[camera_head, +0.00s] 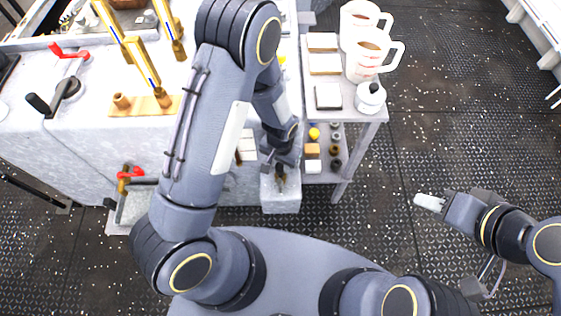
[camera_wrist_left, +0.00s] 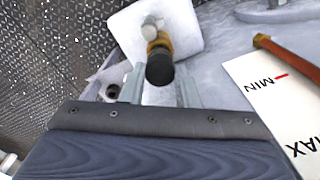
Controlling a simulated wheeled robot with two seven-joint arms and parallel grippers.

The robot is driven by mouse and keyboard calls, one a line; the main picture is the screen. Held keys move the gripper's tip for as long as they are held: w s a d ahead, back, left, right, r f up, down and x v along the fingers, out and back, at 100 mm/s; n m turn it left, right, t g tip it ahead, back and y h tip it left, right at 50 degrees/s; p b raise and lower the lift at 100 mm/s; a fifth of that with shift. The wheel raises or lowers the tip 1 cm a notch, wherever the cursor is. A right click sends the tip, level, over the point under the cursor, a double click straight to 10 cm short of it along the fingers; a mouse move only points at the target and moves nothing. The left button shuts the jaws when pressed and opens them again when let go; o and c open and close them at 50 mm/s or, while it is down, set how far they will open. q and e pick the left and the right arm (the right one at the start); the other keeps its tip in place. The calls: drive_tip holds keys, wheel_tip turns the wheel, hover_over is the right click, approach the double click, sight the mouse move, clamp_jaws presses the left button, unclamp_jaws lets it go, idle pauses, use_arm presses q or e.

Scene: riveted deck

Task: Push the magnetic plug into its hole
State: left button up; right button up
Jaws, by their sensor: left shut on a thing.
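My left gripper (camera_head: 281,164) is low at the front of the bench, just above a pale block (camera_head: 281,197). In the left wrist view its two fingers (camera_wrist_left: 161,88) are shut on the magnetic plug (camera_wrist_left: 160,68), a dark round-ended piece with a brass collar. Past the plug is a pale, rounded block (camera_wrist_left: 185,30) with a small metal piece (camera_wrist_left: 152,24) on it. I cannot tell whether plug and block touch, and the hole is not clearly visible. My right gripper (camera_head: 430,202) hangs over the floor at right; its finger gap cannot be made out.
A side table (camera_head: 354,118) carries two mugs (camera_head: 370,55), a small white pot (camera_head: 370,97) and several square pieces. Its lower shelf holds small parts. Brass-coloured tools and red-handled fittings (camera_head: 70,50) stand on the bench at left. The floor at right is clear.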

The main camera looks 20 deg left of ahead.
use_arm(q)
drive_tip(key=shift+f+b, duration=0.95)
drive_tip(key=shift+f, duration=0.15)
drive_tip(key=o, duration=1.1)
drive_tip(key=shift+r, duration=0.1)
wheel_tip(320, 180, up, 7)
drive_tip(key=shift+r+p, duration=0.2)
drive_tip(key=shift+p, duration=0.6)
drive_tip(key=shift+r, duration=0.2)
